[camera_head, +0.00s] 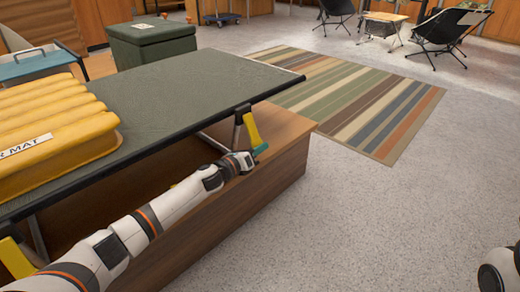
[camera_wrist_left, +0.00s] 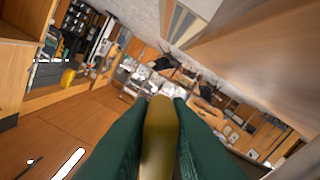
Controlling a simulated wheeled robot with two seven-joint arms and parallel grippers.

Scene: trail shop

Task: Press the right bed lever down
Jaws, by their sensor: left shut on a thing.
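The green-topped bed (camera_head: 190,90) stands on a wooden platform, with its near edge towards me. The right bed lever (camera_head: 251,127) is a yellow piece beside the leg at the bed's right end, tilted with its upper end under the bed's edge. My left gripper (camera_head: 260,151) is shut on the lever's lower part. In the left wrist view the yellow lever (camera_wrist_left: 160,135) lies between the two dark green fingers of my left gripper (camera_wrist_left: 160,108). My right gripper is out of view.
Another yellow lever (camera_head: 15,258) shows at the bed's left end. A yellow ribbed mat (camera_head: 50,125) lies on the bed. The wooden platform (camera_head: 240,185) is under the bed. Grey floor (camera_head: 350,220) is clear to the right, with a striped rug (camera_head: 365,95) behind.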

